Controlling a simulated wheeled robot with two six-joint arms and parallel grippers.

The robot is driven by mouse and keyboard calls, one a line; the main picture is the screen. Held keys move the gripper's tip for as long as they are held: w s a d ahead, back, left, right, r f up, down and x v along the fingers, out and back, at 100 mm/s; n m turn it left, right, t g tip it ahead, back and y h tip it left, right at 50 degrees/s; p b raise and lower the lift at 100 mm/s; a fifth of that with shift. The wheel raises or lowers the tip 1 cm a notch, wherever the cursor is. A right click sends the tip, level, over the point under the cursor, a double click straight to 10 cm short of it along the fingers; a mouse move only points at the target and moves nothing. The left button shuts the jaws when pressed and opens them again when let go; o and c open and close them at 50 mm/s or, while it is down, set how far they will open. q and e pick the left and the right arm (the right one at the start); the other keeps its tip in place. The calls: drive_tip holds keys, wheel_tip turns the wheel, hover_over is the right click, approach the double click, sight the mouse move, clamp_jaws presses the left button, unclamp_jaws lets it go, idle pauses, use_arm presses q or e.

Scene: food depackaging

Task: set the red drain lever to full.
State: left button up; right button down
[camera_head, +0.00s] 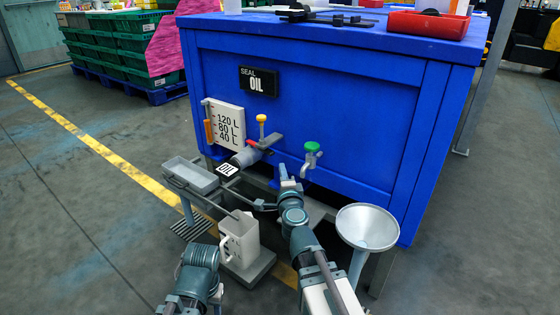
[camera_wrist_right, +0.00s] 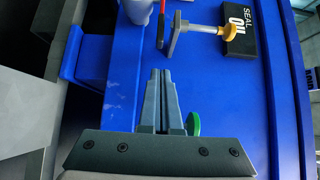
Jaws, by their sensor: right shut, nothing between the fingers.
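The red drain lever (camera_head: 253,144) sits on the grey drain valve (camera_head: 245,156) at the front of the blue tank (camera_head: 330,110). In the right wrist view the red lever (camera_wrist_right: 161,27) shows at the top, ahead of my fingers and apart from them. My right gripper (camera_head: 283,170) is shut and empty, below and to the right of the lever; its closed fingers also show in the wrist view (camera_wrist_right: 161,85). Part of my left arm shows at the bottom left of the head view, but I cannot make out its gripper.
A yellow handle (camera_head: 262,118) stands just right of the lever, and a green tap (camera_head: 311,153) farther right.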

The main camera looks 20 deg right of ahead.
drive_tip(key=w+d, duration=0.1)
drive_tip(key=w, duration=0.8)
drive_tip(key=shift+w+d, duration=0.15)
drive_tip(key=shift+w, duration=0.2)
